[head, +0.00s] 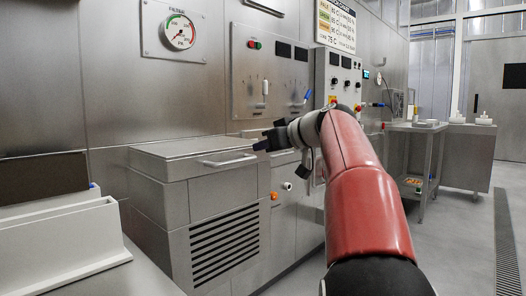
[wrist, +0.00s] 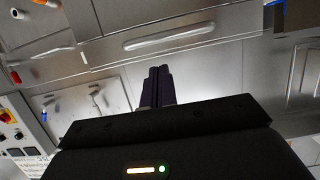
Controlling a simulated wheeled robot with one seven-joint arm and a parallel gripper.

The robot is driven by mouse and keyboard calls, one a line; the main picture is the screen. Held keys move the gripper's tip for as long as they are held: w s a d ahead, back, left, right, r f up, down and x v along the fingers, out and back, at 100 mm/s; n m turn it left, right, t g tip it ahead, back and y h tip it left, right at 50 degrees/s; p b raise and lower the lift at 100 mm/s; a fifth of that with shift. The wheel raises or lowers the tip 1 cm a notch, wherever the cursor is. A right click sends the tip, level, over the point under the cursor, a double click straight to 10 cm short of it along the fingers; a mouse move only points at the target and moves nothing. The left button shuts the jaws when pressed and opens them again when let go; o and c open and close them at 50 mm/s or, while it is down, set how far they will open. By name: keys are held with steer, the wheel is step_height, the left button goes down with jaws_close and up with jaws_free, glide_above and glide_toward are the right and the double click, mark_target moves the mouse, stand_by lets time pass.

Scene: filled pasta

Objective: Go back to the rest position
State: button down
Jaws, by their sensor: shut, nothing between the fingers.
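My gripper (head: 262,145) is at the end of my red arm in the head view, in front of the steel machine with a lid. In the wrist view the two dark fingers of my gripper (wrist: 158,70) are together, with nothing between them. The fingers point toward the long handle (wrist: 168,36) of the lid, which lies beyond them in that view. In the head view the same handle (head: 230,160) is on the front edge of the closed lid (head: 190,147), left of my gripper. I cannot tell the exact gap between them.
A control panel (head: 270,75) with levers is on the wall behind. A white container (head: 65,245) stands at the lower left. A steel table (head: 415,127) with a lower shelf stands at the right. The floor (head: 460,235) at the right is clear, with a drain grate (head: 508,245).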

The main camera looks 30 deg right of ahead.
steer(key=f+v, duration=0.1)
steer(key=v, duration=0.6)
steer(key=shift+s, duration=0.5)
